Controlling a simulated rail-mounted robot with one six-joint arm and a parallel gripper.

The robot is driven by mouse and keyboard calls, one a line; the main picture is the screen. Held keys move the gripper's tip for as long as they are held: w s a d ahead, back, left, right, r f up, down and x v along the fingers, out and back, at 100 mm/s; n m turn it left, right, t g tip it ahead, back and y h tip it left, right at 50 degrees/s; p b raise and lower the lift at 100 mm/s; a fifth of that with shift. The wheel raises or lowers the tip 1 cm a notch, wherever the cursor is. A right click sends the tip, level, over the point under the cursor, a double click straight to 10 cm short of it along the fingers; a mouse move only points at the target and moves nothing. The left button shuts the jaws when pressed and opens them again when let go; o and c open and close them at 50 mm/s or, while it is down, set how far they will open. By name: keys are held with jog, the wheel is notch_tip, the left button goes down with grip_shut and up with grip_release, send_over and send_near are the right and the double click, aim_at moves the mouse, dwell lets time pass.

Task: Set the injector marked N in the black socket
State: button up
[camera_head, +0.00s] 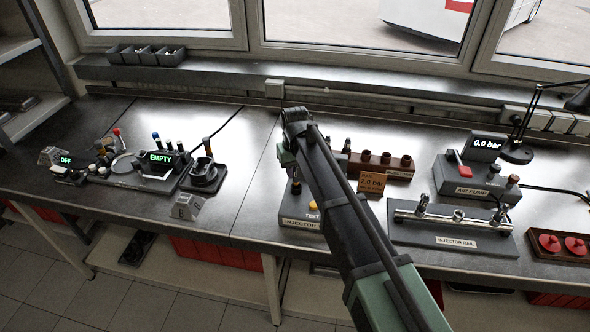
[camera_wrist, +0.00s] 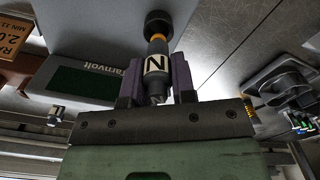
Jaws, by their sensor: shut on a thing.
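My gripper (camera_wrist: 154,74) is shut on the injector marked N (camera_wrist: 156,64), with one dark finger on each side. The injector has a grey body, a white N label, an orange ring and a round black part at its far end; I cannot tell whether that part is its own or a socket. In the head view my arm hides the held injector and the fingertips, above the back of the injector tester (camera_head: 299,222). Its dark display panel (camera_wrist: 85,82) shows in the wrist view. I cannot make out the black socket for certain.
A brown rack (camera_head: 398,172) stands behind an orange rail-pressure card (camera_head: 371,183). The injector rail (camera_head: 440,240) and air pump (camera_head: 465,183) are to the right. A black stand (camera_head: 204,178) and a card marked B (camera_head: 184,208) are left. Bare bench lies between stand and tester.

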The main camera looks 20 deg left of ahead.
jog(key=shift+f, duration=0.1)
jog(key=shift+f+b, duration=0.35)
jog(key=shift+b, duration=0.1)
jog(key=shift+f, duration=0.25)
jog(key=shift+f+b, duration=0.25)
jog(key=shift+b, duration=0.25)
jog(key=shift+f+b, duration=0.55)
dwell(0.5)
jog(key=o, duration=1)
